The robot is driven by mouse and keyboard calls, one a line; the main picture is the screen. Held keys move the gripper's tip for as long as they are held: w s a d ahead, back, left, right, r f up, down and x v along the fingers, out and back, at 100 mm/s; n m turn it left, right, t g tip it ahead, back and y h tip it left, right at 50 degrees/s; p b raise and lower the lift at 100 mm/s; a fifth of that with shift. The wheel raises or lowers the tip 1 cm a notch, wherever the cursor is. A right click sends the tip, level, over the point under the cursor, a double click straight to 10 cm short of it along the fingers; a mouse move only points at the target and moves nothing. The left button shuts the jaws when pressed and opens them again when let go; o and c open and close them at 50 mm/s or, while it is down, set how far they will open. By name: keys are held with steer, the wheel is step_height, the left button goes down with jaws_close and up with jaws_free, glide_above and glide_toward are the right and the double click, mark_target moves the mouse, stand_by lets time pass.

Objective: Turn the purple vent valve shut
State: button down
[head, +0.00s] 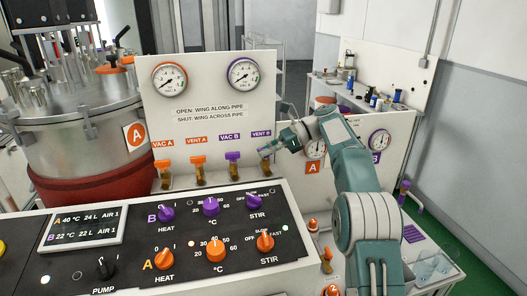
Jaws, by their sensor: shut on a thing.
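The purple VENT B label (262,133) is on the white panel, at the right end of a row of valves. My gripper (268,151) reaches in from the right and is shut at the valve under that label. The gripper covers the purple wing, so I cannot tell whether it lies along or across its pipe. Left of it, the purple VAC B valve (233,158) stands on its pipe, apart from my gripper. The orange VENT A valve (198,161) and VAC A valve (166,162) stand further left.
Panel text reads that a wing along the pipe is open and across is shut. Two gauges (169,79) (243,75) sit above. A black control panel (180,245) with orange and purple knobs fills the foreground. A steel vessel A (75,125) stands at left.

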steer(key=shift+w+d, duration=0.1)
steer(key=shift+d, duration=0.05)
steer(key=c, duration=0.7)
jaws_free()
steer(key=shift+d, duration=0.15)
steer(key=shift+a, duration=0.25)
